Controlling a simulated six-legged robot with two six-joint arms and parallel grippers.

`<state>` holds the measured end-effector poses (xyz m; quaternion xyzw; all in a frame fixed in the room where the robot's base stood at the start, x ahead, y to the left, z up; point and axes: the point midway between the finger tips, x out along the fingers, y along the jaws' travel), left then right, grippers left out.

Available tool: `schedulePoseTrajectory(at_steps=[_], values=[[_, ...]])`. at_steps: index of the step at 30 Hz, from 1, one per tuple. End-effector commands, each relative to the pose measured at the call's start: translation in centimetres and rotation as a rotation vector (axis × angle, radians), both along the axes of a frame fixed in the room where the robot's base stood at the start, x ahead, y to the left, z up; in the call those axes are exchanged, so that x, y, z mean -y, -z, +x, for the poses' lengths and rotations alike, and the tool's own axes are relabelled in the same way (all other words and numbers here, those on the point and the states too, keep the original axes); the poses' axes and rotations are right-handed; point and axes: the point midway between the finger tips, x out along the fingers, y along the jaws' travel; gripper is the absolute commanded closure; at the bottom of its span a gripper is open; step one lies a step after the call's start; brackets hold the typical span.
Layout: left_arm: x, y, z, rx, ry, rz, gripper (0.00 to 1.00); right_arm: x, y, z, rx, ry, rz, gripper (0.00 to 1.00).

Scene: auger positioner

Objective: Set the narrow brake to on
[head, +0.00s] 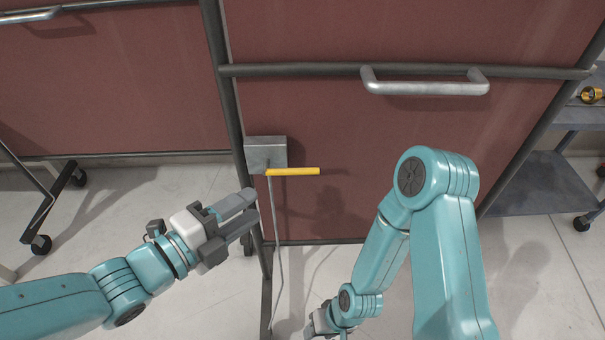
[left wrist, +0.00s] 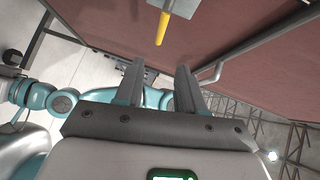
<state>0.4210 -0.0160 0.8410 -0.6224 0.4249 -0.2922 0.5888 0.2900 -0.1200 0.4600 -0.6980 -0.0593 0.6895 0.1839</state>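A yellow lever (head: 293,172) sticks out to the right, about level, from a grey metal box (head: 266,152) on the frame post of a dark red panel; it is the only brake-like handle I make out. In the left wrist view the yellow lever (left wrist: 161,28) shows beyond the fingertips, below its grey box (left wrist: 176,6). My left gripper (head: 253,206) is open and empty, below and left of the lever, apart from it. It also shows in the left wrist view (left wrist: 160,72). My right gripper (head: 318,324) is low at the bottom edge; its fingers are too small and hidden to judge.
A thin grey rod (head: 276,235) runs down from the box. A silver handle (head: 425,87) is on the red panel (head: 390,30), up and right of the lever. A dark shelf cart (head: 535,180) stands at the right.

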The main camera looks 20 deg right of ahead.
Motion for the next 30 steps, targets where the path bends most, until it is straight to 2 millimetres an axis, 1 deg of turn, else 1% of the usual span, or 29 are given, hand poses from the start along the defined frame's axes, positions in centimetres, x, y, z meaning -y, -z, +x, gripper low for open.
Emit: schedulePoseTrajectory(at_steps=[1,9,16,18,22,30], values=[[1.0,0.2,0.3,0.0,0.006,0.0,0.61,0.0,0.2,0.0,0.0,0.0,0.0,0.53],[6.4,1.2,3.4,-0.002,0.003,0.001,0.61,0.0,0.7,0.0,0.0,0.0,0.0,0.53],[10.5,1.8,5.8,-0.002,-0.002,0.0,0.61,0.0,0.9,0.0,0.0,0.0,0.0,0.53],[11.4,1.9,6.3,-0.002,-0.002,-0.001,0.61,0.0,0.9,0.0,0.0,0.0,0.0,0.53],[12.4,2.0,6.9,-0.002,-0.003,-0.001,0.61,0.0,1.0,0.0,0.0,0.0,0.0,0.53],[12.8,2.0,7.1,-0.003,-0.004,0.0,0.61,0.0,1.0,0.0,0.0,0.0,0.0,0.53]])
